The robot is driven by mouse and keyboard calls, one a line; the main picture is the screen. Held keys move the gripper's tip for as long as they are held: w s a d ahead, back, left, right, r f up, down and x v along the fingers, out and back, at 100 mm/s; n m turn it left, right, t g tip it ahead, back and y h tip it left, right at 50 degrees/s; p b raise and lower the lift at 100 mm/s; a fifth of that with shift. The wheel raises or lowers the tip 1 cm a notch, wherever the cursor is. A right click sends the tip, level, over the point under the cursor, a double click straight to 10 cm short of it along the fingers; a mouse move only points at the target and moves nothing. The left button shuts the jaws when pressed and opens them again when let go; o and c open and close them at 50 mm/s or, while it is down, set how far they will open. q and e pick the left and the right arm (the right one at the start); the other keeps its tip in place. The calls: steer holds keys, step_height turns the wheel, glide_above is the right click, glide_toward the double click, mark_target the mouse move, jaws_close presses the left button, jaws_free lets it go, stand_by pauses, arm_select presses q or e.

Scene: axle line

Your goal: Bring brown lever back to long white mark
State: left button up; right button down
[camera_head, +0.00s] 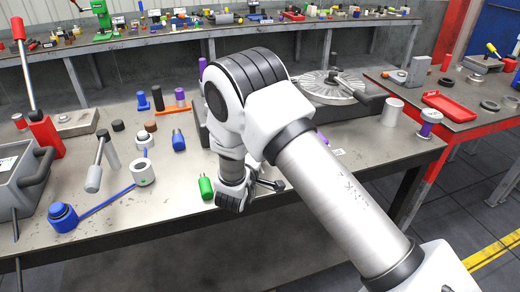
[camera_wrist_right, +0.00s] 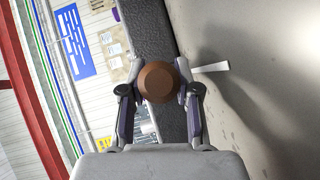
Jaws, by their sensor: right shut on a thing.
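The brown lever's round knob (camera_wrist_right: 158,82) sits between the two fingers of my right gripper (camera_wrist_right: 160,92) in the right wrist view. The gripper is shut on it. The lever's shaft is hidden behind the knob. A white mark (camera_wrist_right: 212,67) shows on the grey panel face, just right of the knob and apart from it. In the head view my right arm covers the lever and the mark. My left gripper is in neither view.
A green cylinder (camera_head: 206,187) stands near the bench's front edge, close left of my right wrist. A blue-ended wrench-like part (camera_head: 63,217), a grey ring (camera_head: 142,172) and several small parts lie further left. A red tray (camera_head: 449,106) lies on the right bench.

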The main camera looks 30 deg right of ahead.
steer(key=c, duration=1.1)
jaws_free()
steer(key=shift+w, duration=0.15)
steer(key=v, duration=0.7)
steer(key=shift+s+a, duration=0.25)
steer(key=shift+a, duration=0.05)
steer(key=shift+d, duration=0.1)
